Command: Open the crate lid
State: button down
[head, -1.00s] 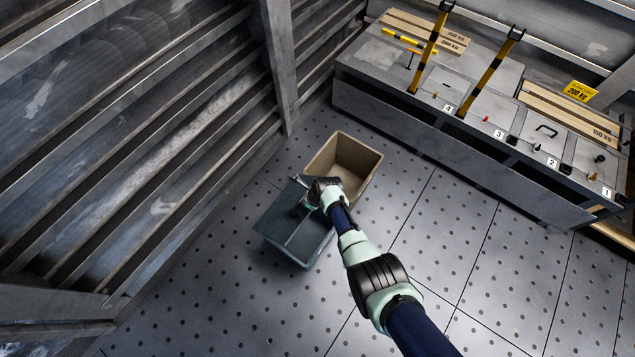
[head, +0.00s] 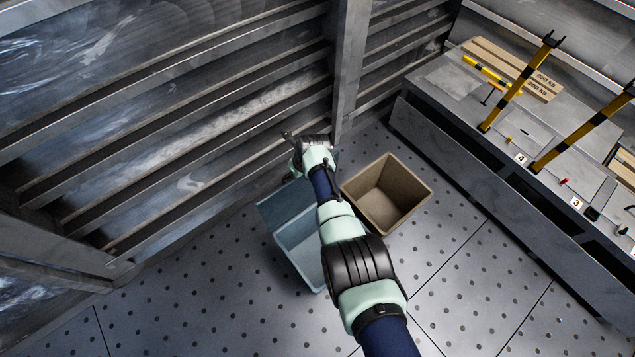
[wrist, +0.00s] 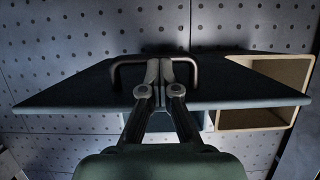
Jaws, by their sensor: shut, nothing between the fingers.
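The blue-grey crate (head: 304,250) stands on the floor with its inside partly showing in the head view. Its lid (head: 283,204) is raised and tilted at the crate's left side, partly behind my arm. In the wrist view, the lid is a dark panel (wrist: 75,88) with an arched handle (wrist: 119,66). My gripper (wrist: 160,66) is shut and empty, with its fingertips at the handle between its two legs. Whether they touch the handle cannot be told. In the head view, my gripper (head: 287,136) is beyond the lid, near the slatted wall.
A tan open box (head: 424,188) stands right of the crate, also at right in the wrist view (wrist: 305,75). The slatted metal wall (head: 190,120) is close on the left. A grey bench (head: 440,125) stands at right. Perforated floor in front is clear.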

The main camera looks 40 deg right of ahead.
jog(key=shift+w+d+f, duration=0.1)
jog(key=shift+w+f, duration=0.1)
jog(key=shift+w, duration=0.7)
jog(key=shift+s, duration=0.2)
jog(key=shift+r, duration=0.15)
jog(key=v, duration=1.2)
jog(key=shift+w, duration=0.15)
